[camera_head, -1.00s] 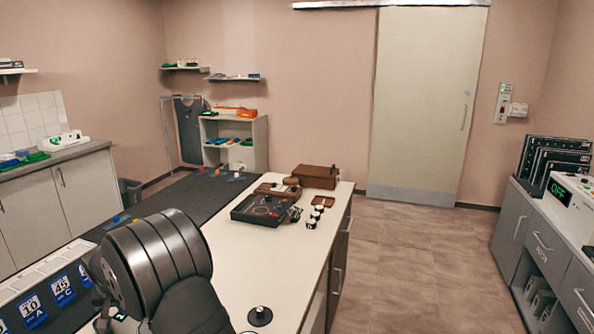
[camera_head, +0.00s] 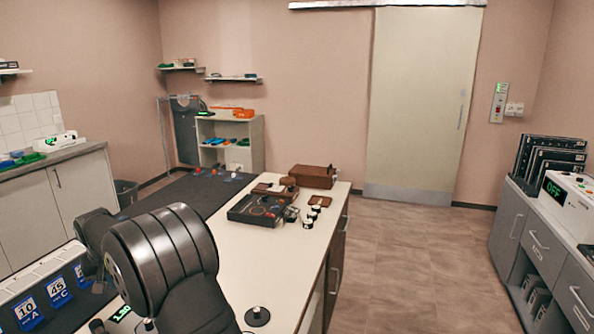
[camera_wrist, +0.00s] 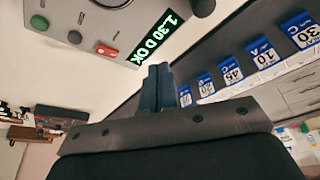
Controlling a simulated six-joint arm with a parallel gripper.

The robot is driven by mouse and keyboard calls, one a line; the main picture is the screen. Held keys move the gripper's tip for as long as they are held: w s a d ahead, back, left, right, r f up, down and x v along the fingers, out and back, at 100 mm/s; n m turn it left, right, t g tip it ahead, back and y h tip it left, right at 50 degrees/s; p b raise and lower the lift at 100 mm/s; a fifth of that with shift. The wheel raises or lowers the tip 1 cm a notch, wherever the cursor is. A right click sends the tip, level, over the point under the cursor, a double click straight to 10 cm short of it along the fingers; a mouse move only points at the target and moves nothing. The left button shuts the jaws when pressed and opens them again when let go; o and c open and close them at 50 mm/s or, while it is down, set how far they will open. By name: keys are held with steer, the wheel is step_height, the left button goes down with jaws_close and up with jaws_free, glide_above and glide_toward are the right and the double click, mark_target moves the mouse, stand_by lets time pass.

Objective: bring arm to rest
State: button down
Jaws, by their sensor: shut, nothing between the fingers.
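My gripper (camera_wrist: 158,85) shows in the wrist view with its two dark fingers together and nothing between them. It points toward a grey device panel (camera_wrist: 65,18) with a green display (camera_wrist: 160,35) reading "1.30 D OK". In the head view my dark arm fills the lower left over the counter, and the gripper itself is hidden there. A small part of a green display (camera_head: 121,313) shows beside the arm at the bottom.
Blue numbered cards (camera_head: 60,290) line the left edge of the counter (camera_head: 240,255). A dark tray (camera_head: 256,210), a brown box (camera_head: 314,176) and several small white-topped items stand farther back. A closed door (camera_head: 415,100) is behind. Open floor (camera_head: 410,260) lies to the right.

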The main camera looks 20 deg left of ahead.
steer(key=shift+v, duration=0.9)
steer(key=c, duration=0.8)
jaws_free()
steer(key=o, duration=0.4)
steer(key=shift+s+d, duration=0.2)
steer(key=shift+d, duration=0.05)
steer(key=o, duration=0.4)
steer(key=s+d+r+n, duration=0.1)
steer(key=s+d+n, duration=0.1)
steer(key=d, duration=0.3)
steer(key=s+d+n+t+h, duration=0.1)
steer(key=s+d+n, duration=0.2)
steer(key=d+n, duration=0.2)
steer(key=shift+r+t, duration=0.3)
steer(key=shift+r, duration=0.1)
steer(key=shift+n, duration=0.3)
steer(key=x, duration=1)
steer(key=shift+d, duration=0.1)
